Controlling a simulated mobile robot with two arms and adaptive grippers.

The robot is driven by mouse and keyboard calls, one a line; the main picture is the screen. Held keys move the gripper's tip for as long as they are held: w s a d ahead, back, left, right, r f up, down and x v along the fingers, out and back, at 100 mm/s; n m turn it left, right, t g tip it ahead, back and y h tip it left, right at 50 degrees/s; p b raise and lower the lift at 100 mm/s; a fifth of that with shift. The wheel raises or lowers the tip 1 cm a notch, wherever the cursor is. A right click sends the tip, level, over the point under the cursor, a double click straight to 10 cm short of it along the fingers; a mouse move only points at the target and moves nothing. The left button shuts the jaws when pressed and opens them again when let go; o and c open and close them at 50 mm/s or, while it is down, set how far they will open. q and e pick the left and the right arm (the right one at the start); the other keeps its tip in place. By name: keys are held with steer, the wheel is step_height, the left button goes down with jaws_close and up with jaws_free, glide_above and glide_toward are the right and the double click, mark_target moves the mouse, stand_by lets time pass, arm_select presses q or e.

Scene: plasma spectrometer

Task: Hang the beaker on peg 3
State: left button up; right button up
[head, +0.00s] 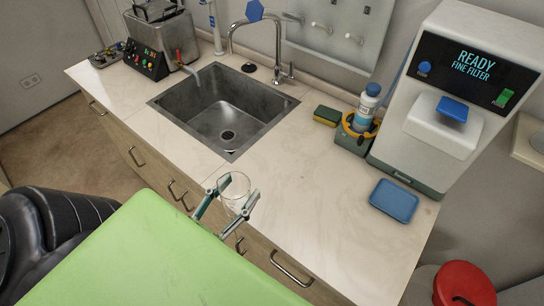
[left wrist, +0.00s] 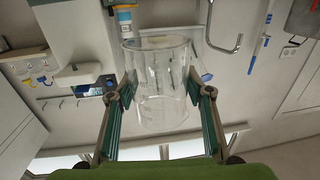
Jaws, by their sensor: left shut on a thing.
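The beaker (head: 234,182) is clear glass, held over the counter's front edge in the head view. My left gripper (head: 238,191) is shut on it, one finger on each side. In the left wrist view the beaker (left wrist: 160,85) sits between the two fingers (left wrist: 160,88), and the background shows through it. A pale peg board (head: 375,18) is on the back wall, right of the tap, with several pegs (head: 322,27). It is well away from the beaker. I cannot read any peg number. My right gripper is not in view.
A sink (head: 222,112) with a tall tap (head: 277,45) lies between the beaker and the wall. A bottle (head: 366,105), a sponge (head: 327,115), a blue tray (head: 394,200) and a large machine (head: 450,100) reading READY stand to the right. The counter's middle (head: 290,190) is clear.

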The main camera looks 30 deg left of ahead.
arm_select(q)
steer(key=shift+s+a+r, duration=0.25)
steer(key=shift+a+r, duration=0.2)
steer(key=shift+r, duration=0.15)
steer(key=shift+w+a+f, duration=0.15)
steer(key=w+f+b, duration=0.3)
steer(key=w, duration=0.1)
steer(key=w+d+f+b, duration=0.1)
steer(key=w+f+b, duration=0.2)
steer(key=w+b, duration=0.1)
steer(key=w+f+b, duration=0.3)
steer(key=w, duration=0.2)
steer(key=shift+w+d+f+b, duration=0.15)
steer(key=shift+b, duration=0.25)
steer(key=f+b, duration=0.3)
steer(key=b, duration=0.1)
steer(key=shift+w+f+b, duration=0.2)
steer(key=shift+f+b, duration=0.1)
steer(key=shift+f, duration=0.05)
steer(key=shift+r, duration=0.15)
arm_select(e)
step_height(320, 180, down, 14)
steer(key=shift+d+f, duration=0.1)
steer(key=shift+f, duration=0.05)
